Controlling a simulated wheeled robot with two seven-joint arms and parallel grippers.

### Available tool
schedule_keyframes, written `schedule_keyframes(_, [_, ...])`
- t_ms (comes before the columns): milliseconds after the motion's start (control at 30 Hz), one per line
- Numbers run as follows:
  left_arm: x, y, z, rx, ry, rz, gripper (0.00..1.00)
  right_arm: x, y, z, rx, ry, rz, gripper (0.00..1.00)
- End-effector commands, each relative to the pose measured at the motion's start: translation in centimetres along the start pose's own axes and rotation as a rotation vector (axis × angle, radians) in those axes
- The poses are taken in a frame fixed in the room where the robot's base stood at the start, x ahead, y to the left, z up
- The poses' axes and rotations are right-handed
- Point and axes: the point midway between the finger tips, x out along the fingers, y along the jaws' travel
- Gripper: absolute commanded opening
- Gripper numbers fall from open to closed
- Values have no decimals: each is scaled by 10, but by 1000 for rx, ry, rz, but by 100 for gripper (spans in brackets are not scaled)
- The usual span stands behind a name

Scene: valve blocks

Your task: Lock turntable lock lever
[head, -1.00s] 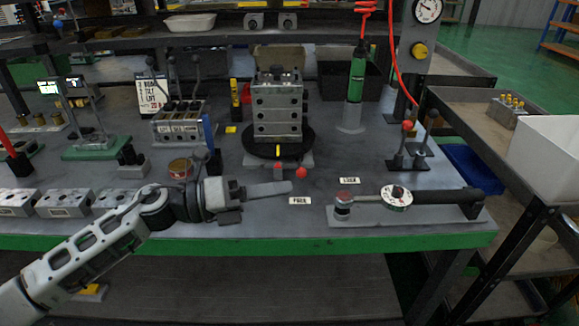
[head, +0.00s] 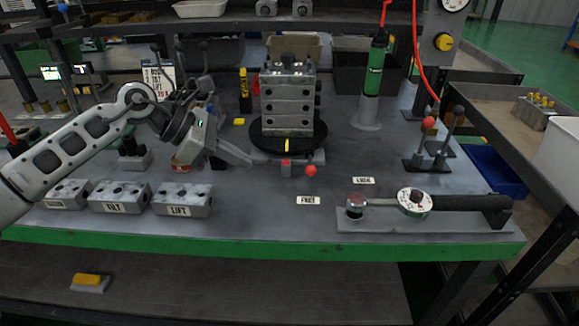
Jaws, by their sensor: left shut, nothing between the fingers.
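The turntable (head: 262,140) is a black round disc at the middle of the bench. A grey valve block (head: 288,98) stands on it, with a yellow mark at the disc's front edge. The lock lever shows as a red ball knob (head: 311,170) in front of the disc, beside a small grey block with a red top (head: 286,168). The knob is nearer the FREE label (head: 308,200) than the LOCK label (head: 363,181). My left gripper (head: 246,160) is shut and empty, left of the knob and apart from it. My right gripper is out of view.
A torque wrench (head: 460,202) lies on a plate at the front right. Blocks marked TILT (head: 122,198) and LIFT (head: 182,199) stand at the front left. A green tool (head: 375,67) stands behind right.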

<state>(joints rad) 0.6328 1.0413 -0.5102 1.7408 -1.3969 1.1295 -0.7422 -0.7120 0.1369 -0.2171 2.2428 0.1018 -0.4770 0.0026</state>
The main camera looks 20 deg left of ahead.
Motion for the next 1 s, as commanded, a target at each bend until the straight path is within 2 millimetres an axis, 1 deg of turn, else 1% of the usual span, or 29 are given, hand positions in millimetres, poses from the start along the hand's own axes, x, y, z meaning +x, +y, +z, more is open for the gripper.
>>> schedule_keyframes(33, [11, -1, 1, -1, -3, -4, 0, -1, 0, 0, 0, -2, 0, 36])
schedule_keyframes(200, [48, -1, 2, -1, -3, -5, 0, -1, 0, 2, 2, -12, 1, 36])
schedule_keyframes(300, [69, -1, 2, -1, -4, -3, 0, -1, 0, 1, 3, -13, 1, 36])
schedule_keyframes(367, [79, -1, 4, 1, -3, -3, 0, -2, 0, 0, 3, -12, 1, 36])
schedule_keyframes(400, [82, 0, 13, 2, -6, -2, 0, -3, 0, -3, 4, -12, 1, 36])
schedule_keyframes(433, [84, 0, 16, 2, -5, -1, 0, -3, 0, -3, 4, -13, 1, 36])
schedule_keyframes(600, [96, 0, 28, -1, -2, -1, 0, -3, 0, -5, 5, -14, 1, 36])
schedule_keyframes(767, [100, 0, 31, 0, -1, 0, 0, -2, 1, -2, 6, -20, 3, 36])
schedule_keyframes(1000, [100, 0, 31, 0, -1, 0, 0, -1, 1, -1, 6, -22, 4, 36])
